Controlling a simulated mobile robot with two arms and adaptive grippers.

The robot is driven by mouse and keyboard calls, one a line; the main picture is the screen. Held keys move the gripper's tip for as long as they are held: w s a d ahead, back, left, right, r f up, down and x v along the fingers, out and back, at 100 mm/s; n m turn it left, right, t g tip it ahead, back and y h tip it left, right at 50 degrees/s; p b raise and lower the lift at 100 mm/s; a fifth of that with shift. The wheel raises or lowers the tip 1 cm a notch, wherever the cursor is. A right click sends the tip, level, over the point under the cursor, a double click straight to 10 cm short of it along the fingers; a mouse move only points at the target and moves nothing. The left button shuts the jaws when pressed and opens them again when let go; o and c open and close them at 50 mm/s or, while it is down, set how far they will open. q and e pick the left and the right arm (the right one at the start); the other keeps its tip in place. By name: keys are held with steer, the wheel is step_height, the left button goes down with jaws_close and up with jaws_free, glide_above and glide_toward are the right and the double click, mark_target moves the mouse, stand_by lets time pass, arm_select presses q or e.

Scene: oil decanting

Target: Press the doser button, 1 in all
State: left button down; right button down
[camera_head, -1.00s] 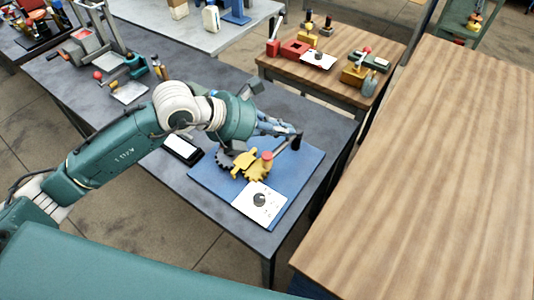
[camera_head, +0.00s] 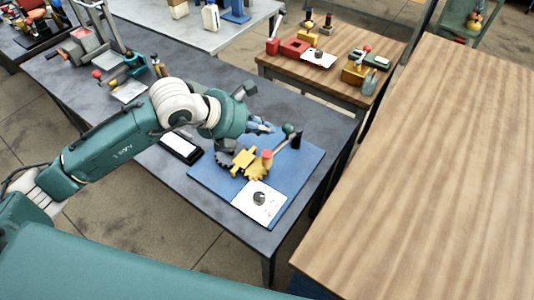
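A yellow device (camera_head: 243,161) with dark gears and a red button-like cap (camera_head: 267,155) stands on a blue board (camera_head: 213,179). A white plate (camera_head: 270,203) with a round black knob (camera_head: 259,198) is at the board's front corner. Which of these is the doser button, I cannot tell for sure. A lever with a green ball (camera_head: 289,129) and a black-topped post (camera_head: 297,140) stand at the back. My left gripper (camera_head: 263,125) is above the board's back left part, behind the red cap and apart from it. Its fingers are small and partly hidden by the wrist. My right gripper is not in view.
A black-and-white flat item (camera_head: 181,147) lies left of the board on the grey table (camera_head: 220,224). A wooden bench (camera_head: 440,180) on the right is bare. A small wooden table (camera_head: 335,80) behind holds red and yellow devices. More tools stand at the far left.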

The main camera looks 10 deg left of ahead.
mark_target(265, 155)
arm_select(q)
step_height(265, 155, down, 6)
steer(key=b, duration=0.3)
steer(key=shift+f+b, duration=0.25)
steer(key=shift+b, duration=0.1)
steer(key=shift+f+b, duration=0.35)
steer(key=shift+r, duration=0.1)
stand_by(0.6)
steer(key=shift+f+b, duration=0.45)
steer(key=shift+b, duration=0.1)
